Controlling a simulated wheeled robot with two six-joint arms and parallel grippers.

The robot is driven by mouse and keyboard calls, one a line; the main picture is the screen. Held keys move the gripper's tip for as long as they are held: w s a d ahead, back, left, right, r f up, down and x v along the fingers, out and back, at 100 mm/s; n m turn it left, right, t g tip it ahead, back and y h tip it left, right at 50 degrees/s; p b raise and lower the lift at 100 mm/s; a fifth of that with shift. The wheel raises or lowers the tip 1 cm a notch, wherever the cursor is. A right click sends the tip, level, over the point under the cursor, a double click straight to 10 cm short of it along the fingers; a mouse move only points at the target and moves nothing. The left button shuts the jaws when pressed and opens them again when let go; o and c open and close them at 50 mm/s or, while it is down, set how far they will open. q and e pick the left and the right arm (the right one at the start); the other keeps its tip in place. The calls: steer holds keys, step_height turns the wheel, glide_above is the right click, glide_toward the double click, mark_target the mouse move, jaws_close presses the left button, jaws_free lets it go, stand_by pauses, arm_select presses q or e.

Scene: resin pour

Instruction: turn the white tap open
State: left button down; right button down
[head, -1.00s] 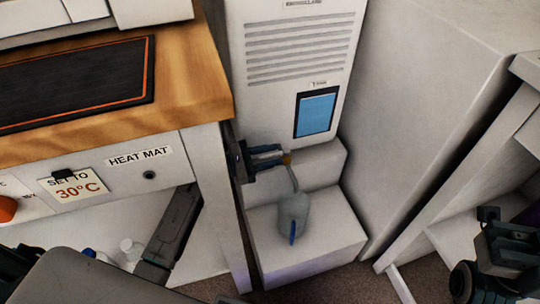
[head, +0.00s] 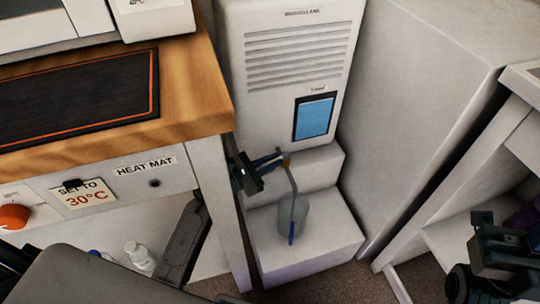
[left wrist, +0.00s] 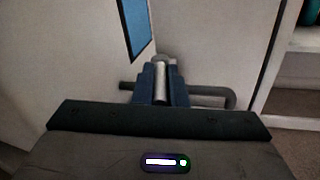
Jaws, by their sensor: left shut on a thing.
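The white tap's handle (left wrist: 161,82) shows in the left wrist view as a short pale bar between the two blue fingers of my left gripper (left wrist: 162,85). In the head view my left gripper (head: 276,160) reaches in from behind the bench leg. A grey spout (head: 293,185) runs down from there to a translucent container (head: 293,217). The fingers hide most of the tap. My right gripper (head: 500,238) is at the lower right, away from the tap; its jaws are unclear.
The white cabinet (head: 262,100) has a blue screen (head: 314,118) above the tap. The container stands on a white step (head: 330,235). A wooden bench (head: 195,105) with a dark mat (head: 80,95) is close on the left. A large white block (head: 410,110) stands on the right.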

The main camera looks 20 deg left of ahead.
stand_by(0.3)
arm_select(q)
steer(key=c, duration=1.5)
jaws_free()
steer(key=v, duration=1)
steer(key=shift+s+a, duration=0.15)
steer(key=shift+s, duration=0.25)
